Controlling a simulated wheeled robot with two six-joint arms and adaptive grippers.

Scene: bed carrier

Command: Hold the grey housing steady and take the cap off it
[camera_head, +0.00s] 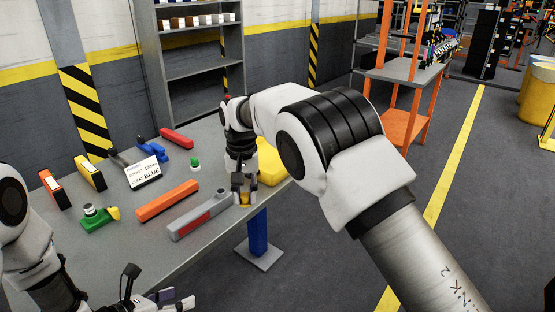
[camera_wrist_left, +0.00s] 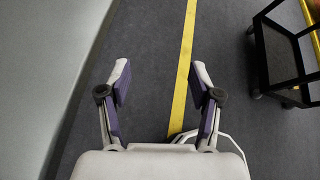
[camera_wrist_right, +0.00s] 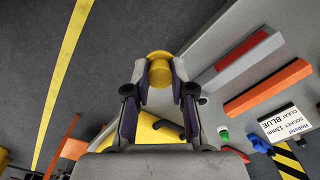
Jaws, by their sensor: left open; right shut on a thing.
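The grey housing (camera_head: 200,217), a long bar with a red strip, lies on the table near its front edge. It also shows in the right wrist view (camera_wrist_right: 225,72), partly behind a finger. My right gripper (camera_head: 244,194) is shut on a yellow cap (camera_wrist_right: 160,72) at the housing's right end in the head view. A finger hides the meeting place, so I cannot tell whether cap and housing touch. My left gripper (camera_head: 160,288) is open and empty, low in the head view, apart from the housing. Its spread fingers show over the floor in the left wrist view (camera_wrist_left: 161,78).
An orange bar (camera_head: 167,201) lies just behind the housing. A green part (camera_head: 98,219), a white sign (camera_head: 143,172), a red piece (camera_head: 176,138) and a yellow object (camera_head: 271,163) are also on the table. The table's front-left area is clear.

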